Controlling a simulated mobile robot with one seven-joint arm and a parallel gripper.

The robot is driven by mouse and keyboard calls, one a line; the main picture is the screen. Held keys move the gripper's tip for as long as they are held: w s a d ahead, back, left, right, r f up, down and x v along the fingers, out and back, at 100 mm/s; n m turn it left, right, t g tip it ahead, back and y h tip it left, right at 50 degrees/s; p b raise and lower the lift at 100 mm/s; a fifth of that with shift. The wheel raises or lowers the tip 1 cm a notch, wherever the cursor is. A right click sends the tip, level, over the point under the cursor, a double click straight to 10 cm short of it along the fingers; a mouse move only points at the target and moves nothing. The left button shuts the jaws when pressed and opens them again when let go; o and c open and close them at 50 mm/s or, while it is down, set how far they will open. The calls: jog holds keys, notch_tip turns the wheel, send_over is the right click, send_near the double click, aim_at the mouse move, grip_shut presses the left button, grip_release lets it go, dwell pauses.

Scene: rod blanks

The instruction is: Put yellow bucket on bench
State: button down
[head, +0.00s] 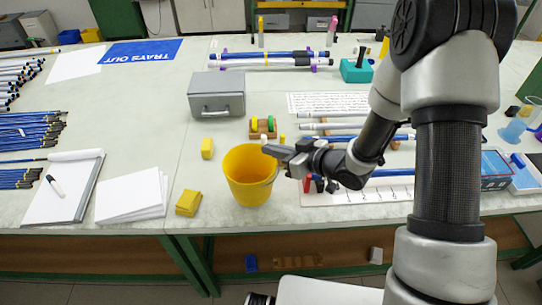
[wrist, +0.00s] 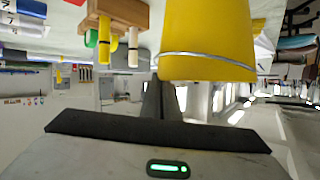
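The yellow bucket (head: 250,188) is upright and open at the top, over the front part of the pale bench (head: 320,218). I cannot tell for sure whether its base touches the bench. My gripper (head: 274,151) is at the bucket's right rim, coming in from the right. In the wrist view, which is upside down, the bucket (wrist: 208,35) fills the upper middle with a thin wire along its rim. The dark fingers of my gripper (wrist: 166,92) are close together at that rim and look shut on it. Their tips are hidden by the bucket.
Yellow sponges (head: 187,203) and a yellow block (head: 207,148) lie left of the bucket. A grey metal box (head: 217,94) and a wooden holder (head: 263,128) stand behind it. Papers (head: 131,196), a clipboard (head: 64,190) and blue rods (head: 30,130) occupy the left.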

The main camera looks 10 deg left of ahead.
jog(key=shift+f, duration=0.9)
jog(key=shift+f, duration=0.2)
jog(key=c, duration=2)
grip_release()
jog(key=shift+c, duration=0.2)
jog(key=shift+r, duration=0.1)
